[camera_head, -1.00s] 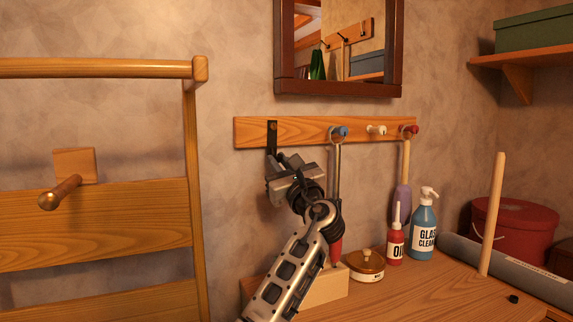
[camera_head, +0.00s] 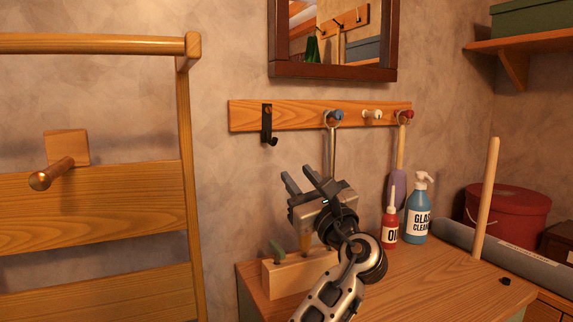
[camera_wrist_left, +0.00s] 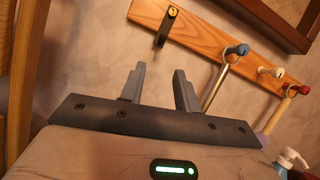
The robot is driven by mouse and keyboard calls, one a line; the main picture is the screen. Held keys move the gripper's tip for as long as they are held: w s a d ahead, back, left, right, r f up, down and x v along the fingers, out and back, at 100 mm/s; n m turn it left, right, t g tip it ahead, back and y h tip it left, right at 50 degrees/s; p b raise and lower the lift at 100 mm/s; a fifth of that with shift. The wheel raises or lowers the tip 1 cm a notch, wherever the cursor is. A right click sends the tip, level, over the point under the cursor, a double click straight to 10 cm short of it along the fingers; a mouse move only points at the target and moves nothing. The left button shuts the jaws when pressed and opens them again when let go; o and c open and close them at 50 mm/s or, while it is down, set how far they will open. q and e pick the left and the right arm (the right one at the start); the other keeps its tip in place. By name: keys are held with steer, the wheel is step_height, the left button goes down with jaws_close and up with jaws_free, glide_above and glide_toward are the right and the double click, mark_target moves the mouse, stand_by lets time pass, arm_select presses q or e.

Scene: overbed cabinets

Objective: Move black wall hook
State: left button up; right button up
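The black wall hook (camera_head: 267,125) hangs on the left end of the wooden wall rail (camera_head: 300,116). It also shows in the left wrist view (camera_wrist_left: 166,27), high and beyond the fingers. My left gripper (camera_head: 305,178) is open and empty, below and to the right of the hook and clear of it. In the left wrist view its two fingers (camera_wrist_left: 160,85) stand apart with only wall between them. My right gripper is in neither view.
Blue, white and red pegs (camera_head: 373,115) sit along the rail. A metal-shafted tool (camera_head: 332,150) hangs from the blue peg. A wooden block (camera_head: 283,276), red bottle (camera_head: 390,228), glass cleaner (camera_head: 418,212) and upright dowel (camera_head: 487,200) are on the bench. A wooden rack (camera_head: 90,210) stands left.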

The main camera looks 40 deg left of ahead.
arm_select(q)
steer(key=v, duration=0.3)
steer(key=shift+s+d+f, duration=0.15)
steer(key=shift+d, duration=0.15)
stand_by(0.3)
